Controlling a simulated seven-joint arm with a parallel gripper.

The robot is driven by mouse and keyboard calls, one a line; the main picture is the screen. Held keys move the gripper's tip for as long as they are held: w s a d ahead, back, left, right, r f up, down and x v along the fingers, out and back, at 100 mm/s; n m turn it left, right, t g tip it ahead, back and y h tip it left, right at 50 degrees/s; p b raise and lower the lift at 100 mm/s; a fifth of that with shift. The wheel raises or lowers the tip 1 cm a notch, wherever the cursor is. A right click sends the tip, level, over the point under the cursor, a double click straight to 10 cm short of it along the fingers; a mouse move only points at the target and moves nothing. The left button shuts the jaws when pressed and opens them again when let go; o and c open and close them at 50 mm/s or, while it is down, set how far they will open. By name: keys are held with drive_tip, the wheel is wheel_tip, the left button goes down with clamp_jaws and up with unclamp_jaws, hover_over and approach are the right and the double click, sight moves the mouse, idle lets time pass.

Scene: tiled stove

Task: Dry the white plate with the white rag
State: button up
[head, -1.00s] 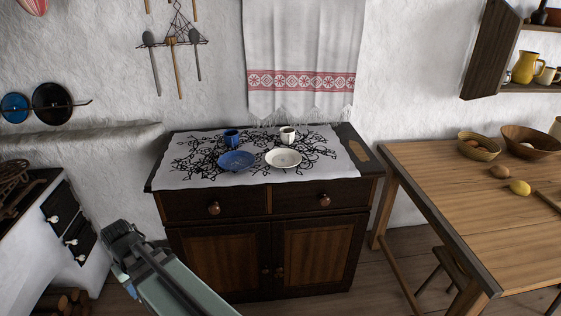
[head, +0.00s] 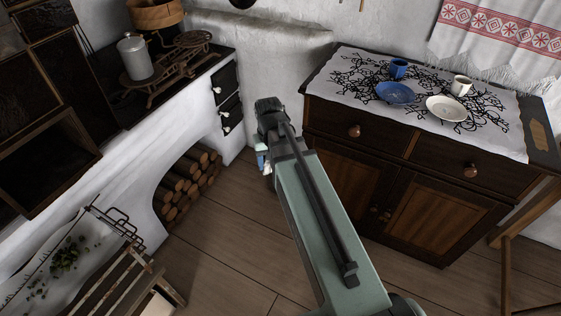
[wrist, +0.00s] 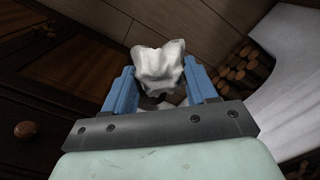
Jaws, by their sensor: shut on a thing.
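The white plate (head: 446,108) lies on the patterned cloth on top of the dark cabinet, right of a blue plate, in the head view. The white rag (wrist: 158,66) is bunched between the blue fingers of my gripper (wrist: 162,88) in the wrist view. My gripper is shut on the rag. In the head view my gripper (head: 263,160) is mostly hidden behind my arm, in front of the cabinet and to the left of the plate, well apart from it.
The blue plate (head: 395,93), a blue cup (head: 399,68) and a white cup (head: 461,86) stand close to the white plate on the cabinet (head: 400,190). A stove with firewood (head: 187,185) is at left. A wooden bench (head: 130,275) is at lower left. Bare floor lies between.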

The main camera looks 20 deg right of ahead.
drive_tip(key=w+d+r+m, duration=0.25)
drive_tip(key=w+r, duration=0.35)
drive_tip(key=r, duration=0.5)
drive_tip(key=w+d+r+m, duration=0.2)
drive_tip(key=w+d+r, duration=0.1)
drive_tip(key=d+r, duration=0.5)
drive_tip(key=s+d+m, duration=0.2)
drive_tip(key=s+d, duration=0.1)
drive_tip(key=d, duration=1.3)
drive_tip(key=s+d+m, duration=0.2)
drive_tip(key=s+d, duration=0.2)
drive_tip(key=d, duration=1.2)
drive_tip(key=s+d+m, duration=0.2)
drive_tip(key=s+d, duration=0.2)
drive_tip(key=d, duration=1.2)
drive_tip(key=shift+s+f, duration=0.15)
drive_tip(key=shift+f, duration=0.2)
drive_tip(key=d+n, duration=0.2)
drive_tip(key=d, duration=0.4)
drive_tip(key=shift+s+f, duration=0.2)
drive_tip(key=shift+s, duration=0.1)
